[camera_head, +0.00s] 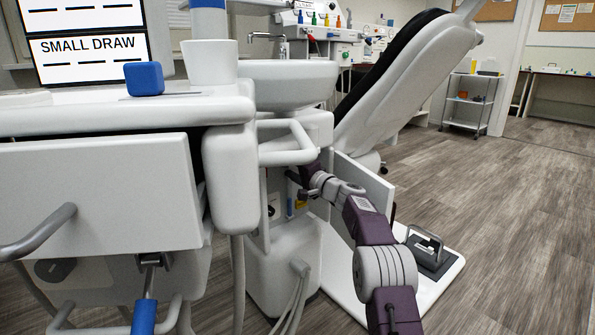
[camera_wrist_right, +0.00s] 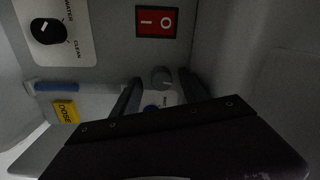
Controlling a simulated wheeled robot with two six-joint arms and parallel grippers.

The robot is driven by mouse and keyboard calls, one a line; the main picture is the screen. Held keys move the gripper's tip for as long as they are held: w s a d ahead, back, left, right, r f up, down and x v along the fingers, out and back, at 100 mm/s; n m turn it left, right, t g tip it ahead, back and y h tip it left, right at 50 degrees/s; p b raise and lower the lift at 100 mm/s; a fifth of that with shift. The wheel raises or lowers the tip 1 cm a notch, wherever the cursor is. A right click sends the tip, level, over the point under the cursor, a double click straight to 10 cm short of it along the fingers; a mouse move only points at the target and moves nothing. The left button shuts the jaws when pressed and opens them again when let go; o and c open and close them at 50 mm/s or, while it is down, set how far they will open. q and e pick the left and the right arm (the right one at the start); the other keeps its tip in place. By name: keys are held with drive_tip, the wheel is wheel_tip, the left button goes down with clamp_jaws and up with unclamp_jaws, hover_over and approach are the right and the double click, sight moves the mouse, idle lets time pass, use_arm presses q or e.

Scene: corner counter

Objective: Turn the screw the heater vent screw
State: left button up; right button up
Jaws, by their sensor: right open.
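My right gripper (camera_head: 305,190) reaches into the open compartment under the basin in the head view; its fingertips are hard to make out there. In the right wrist view its two dark fingers stand apart, one on each side of a small round grey knob (camera_wrist_right: 162,77), which looks like the heater vent screw. The fingers are not closed on it, and contact cannot be told. My left gripper is not in view.
The wrist view shows a black dial (camera_wrist_right: 47,31) marked WATER and CLEAN, a red switch (camera_wrist_right: 156,22), a blue bar (camera_wrist_right: 62,87) and a yellow tag (camera_wrist_right: 67,111). A white open panel (camera_head: 363,183) stands beside my right arm. A black foot pedal (camera_head: 428,252) sits on the base plate.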

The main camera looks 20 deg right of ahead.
drive_tip(key=v, duration=0.6)
drive_tip(key=shift+s, duration=0.25)
drive_tip(key=shift+d, duration=0.1)
